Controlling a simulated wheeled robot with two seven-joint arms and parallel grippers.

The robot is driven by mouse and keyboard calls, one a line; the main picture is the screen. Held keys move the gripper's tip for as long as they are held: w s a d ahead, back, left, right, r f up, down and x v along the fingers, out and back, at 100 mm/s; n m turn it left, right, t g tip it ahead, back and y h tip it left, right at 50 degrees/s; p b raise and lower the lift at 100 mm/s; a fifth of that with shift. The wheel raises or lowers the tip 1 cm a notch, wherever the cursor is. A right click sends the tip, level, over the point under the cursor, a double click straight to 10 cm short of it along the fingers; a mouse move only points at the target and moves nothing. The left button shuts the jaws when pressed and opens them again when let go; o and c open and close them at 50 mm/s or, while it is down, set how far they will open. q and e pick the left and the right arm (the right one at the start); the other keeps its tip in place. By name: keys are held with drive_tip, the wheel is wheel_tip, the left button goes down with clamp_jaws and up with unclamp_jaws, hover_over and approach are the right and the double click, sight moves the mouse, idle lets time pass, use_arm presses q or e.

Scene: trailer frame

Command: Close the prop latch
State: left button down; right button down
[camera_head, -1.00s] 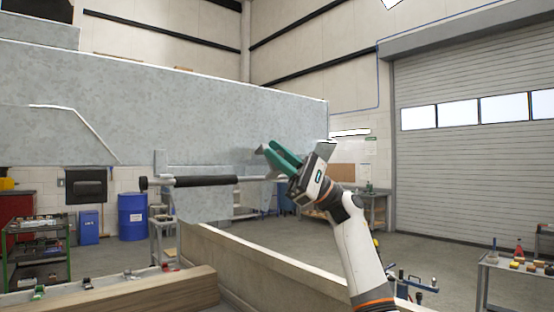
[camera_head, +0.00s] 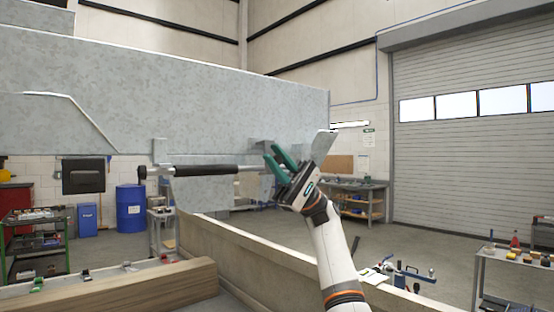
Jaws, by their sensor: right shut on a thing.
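The prop latch shows as a horizontal metal rod with a black sleeve (camera_head: 205,170), below the lower edge of a large grey panel. A dark round knob (camera_head: 143,173) ends it at the left. My right gripper (camera_head: 275,163), with teal fingers, is at the rod's right end and shut on the latch. The fingers hide the exact contact. A grey metal plate (camera_head: 325,145) stands out just right of the gripper; I cannot tell if it belongs to the latch. My left gripper is not in view.
The grey panel (camera_head: 180,95) spans the upper left above the latch. A pale beam (camera_head: 270,255) and a wooden beam (camera_head: 130,290) lie below. A blue barrel (camera_head: 131,208), workbench (camera_head: 355,197) and cart (camera_head: 515,270) stand farther back. Open floor lies at right.

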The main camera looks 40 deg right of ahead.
drive_tip(key=shift+f, duration=0.1)
drive_tip(key=c, duration=1.6)
unclamp_jaws()
drive_tip(key=shift+c, duration=0.2)
drive_tip(key=shift+d, duration=0.15)
drive_tip(key=shift+d+f, duration=0.2)
drive_tip(key=shift+f, duration=0.1)
drive_tip(key=b+v, duration=0.1)
drive_tip(key=v, duration=1)
drive_tip(key=shift+b, duration=0.3)
drive_tip(key=shift+f, duration=0.15)
